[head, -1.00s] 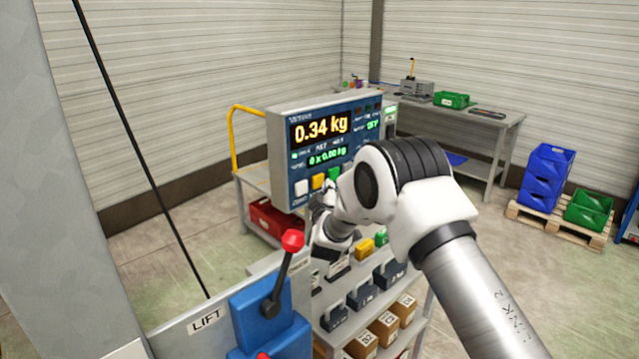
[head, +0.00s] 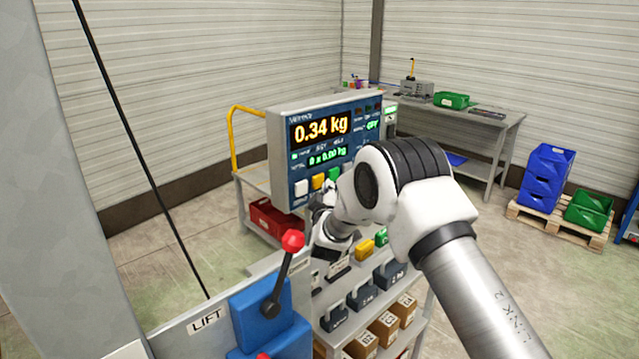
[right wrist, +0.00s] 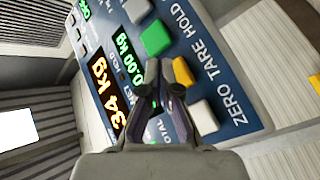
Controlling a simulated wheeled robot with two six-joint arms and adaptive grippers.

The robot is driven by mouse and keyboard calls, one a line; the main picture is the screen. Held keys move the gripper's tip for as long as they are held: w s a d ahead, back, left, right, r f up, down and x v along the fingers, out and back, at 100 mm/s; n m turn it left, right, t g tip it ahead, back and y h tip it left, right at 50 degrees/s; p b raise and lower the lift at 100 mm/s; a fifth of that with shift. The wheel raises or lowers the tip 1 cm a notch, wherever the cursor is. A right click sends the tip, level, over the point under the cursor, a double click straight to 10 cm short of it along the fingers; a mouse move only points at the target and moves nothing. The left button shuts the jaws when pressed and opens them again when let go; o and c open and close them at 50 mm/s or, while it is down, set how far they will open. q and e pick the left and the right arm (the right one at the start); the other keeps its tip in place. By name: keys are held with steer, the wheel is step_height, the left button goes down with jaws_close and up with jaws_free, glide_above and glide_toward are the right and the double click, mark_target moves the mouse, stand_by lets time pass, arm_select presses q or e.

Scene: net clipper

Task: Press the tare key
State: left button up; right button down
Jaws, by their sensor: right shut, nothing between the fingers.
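The scale's indicator panel (head: 345,125) stands upright and reads 0.34 kg, with 0.00 kg on a smaller green line. Under the display are a white key (head: 301,188), a yellow key (head: 318,181) and a green key (head: 334,174). In the right wrist view the panel appears turned, and the yellow key (right wrist: 183,71) sits beside the word TARE. My right gripper (right wrist: 166,88) is shut and empty, its tips in front of the panel near the yellow key and partly overlapping it. I cannot tell whether they touch. My left gripper is out of view.
A blue lift box with a red-knobbed lever (head: 292,240) stands at the front. A shelf with weights (head: 362,293) and cartons (head: 384,327) lies below my right arm. A red bin (head: 272,218) sits on a cart behind. A workbench (head: 465,115) stands farther back.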

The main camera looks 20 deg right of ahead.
steer(key=shift+w+a, duration=0.15)
steer(key=shift+w, duration=0.25)
steer(key=shift+w+a, duration=0.15)
steer(key=shift+w, duration=0.2)
stand_by(0.7)
steer(key=shift+s, duration=0.15)
steer(key=shift+s+d, duration=0.3)
steer(key=shift+s, duration=0.35)
steer(key=s, duration=0.1)
steer(key=s+d, duration=0.1)
steer(key=s, duration=0.2)
steer(key=shift+s+d, duration=0.3)
steer(key=shift+s, duration=0.05)
stand_by(0.6)
